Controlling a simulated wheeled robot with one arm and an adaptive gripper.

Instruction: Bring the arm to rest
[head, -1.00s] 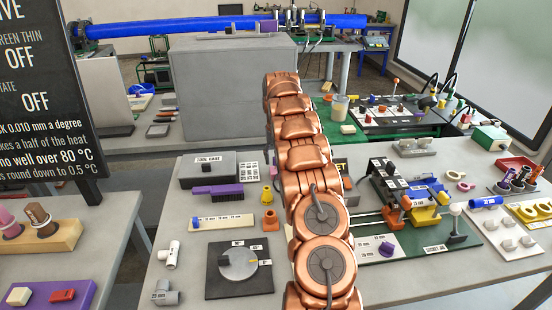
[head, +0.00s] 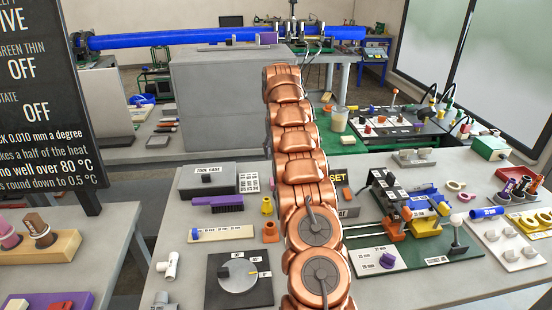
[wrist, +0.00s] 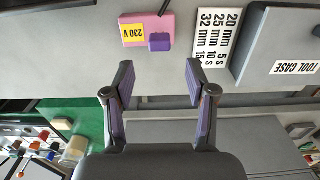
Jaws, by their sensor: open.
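My copper arm (head: 300,170) rises through the middle of the head view, over the near table, its upper end in front of the grey cabinet. My gripper's jaws are hidden behind the arm there. In the wrist view my gripper (wrist: 160,82) is open, its two dark, purple-lined fingers wide apart. Nothing is between them. Beyond the fingertips are a pink block (wrist: 134,25) with a 230 V label and a purple part, a white size card (wrist: 216,38) and the grey tool case (wrist: 282,45). The fingers appear apart from all of these.
The near table holds a dial plate (head: 238,278), a purple brush (head: 218,204), a grey tool case (head: 208,180) and a green board (head: 410,250) right of my arm. A grey cabinet (head: 225,100) stands behind, under a blue pipe (head: 200,38). A dark text screen (head: 85,110) stands left.

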